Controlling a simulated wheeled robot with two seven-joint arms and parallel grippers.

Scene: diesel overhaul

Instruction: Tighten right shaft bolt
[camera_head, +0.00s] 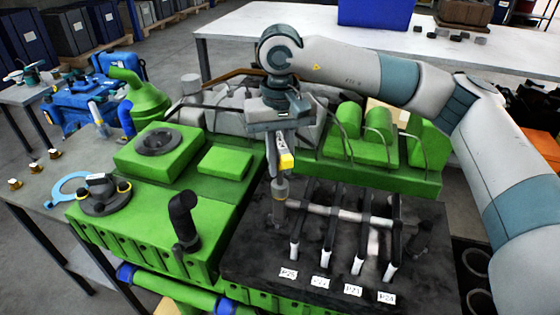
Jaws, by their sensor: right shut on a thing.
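My right gripper (279,134) comes down from above over the green engine, its arm reaching in from the right. It is shut on a tool with a yellow part (287,161) and a grey round lower end (280,188). The tool hangs roughly upright over the left end of the metal shaft (345,213). I cannot tell whether it touches the shaft or a bolt there; any bolt under it is hidden. Several dark rocker arms with pale tips (332,240) cross the shaft on the dark block (250,250). My left gripper is not in view.
The engine's green cover (150,225) with a black bent pipe (184,220) stands left of the block. Green valve covers (378,125) and thin pipes rise behind the shaft. A grey table (40,190) holds blue parts at left; a white table (240,22) stands behind.

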